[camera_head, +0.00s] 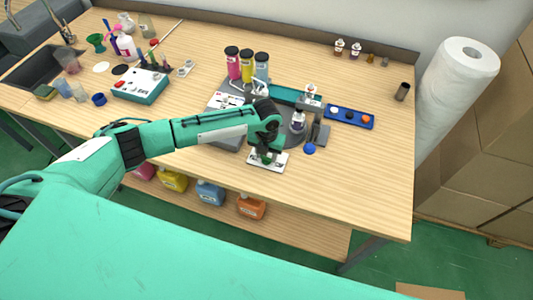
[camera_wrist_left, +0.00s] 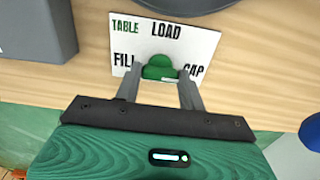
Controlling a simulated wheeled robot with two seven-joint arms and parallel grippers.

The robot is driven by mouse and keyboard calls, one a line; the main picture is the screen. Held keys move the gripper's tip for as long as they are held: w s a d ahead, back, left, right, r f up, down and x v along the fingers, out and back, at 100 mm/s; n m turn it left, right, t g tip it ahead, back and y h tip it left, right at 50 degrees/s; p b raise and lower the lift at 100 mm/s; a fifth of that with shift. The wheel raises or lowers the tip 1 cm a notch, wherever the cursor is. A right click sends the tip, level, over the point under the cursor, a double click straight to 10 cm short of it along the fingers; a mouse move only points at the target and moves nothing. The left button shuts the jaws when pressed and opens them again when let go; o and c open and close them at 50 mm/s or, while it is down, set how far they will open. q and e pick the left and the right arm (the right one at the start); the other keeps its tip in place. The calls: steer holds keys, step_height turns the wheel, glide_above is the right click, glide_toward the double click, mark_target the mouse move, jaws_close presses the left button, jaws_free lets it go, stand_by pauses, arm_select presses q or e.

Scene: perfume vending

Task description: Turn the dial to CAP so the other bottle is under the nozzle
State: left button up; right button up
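The dial is a green knob (camera_wrist_left: 160,67) on a white plate (camera_wrist_left: 205,45) marked TABLE, LOAD, FILL and CAP. The plate (camera_head: 282,163) lies at the table's front edge in the head view. My left gripper (camera_wrist_left: 160,82) has one finger on each side of the knob, and both seem to touch it. In the head view my left gripper (camera_head: 266,150) points down over the plate. A clear bottle (camera_head: 298,121) stands right of my left wrist, by a grey device. My wrist partly hides the round grey turntable; the nozzle is unclear. My right gripper is out of view.
A blue tray (camera_head: 349,116) with caps lies farther right. Pink, yellow and blue cylinders (camera_head: 247,66) stand behind. The table's right front is clear.

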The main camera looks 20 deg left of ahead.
arm_select(q)
steer(key=o, duration=0.4)
steer(key=shift+r, duration=0.1)
steer(key=shift+o, duration=0.2)
step_height(320, 180, up, 14)
steer(key=b, duration=0.3)
steer(key=shift+b, duration=0.35)
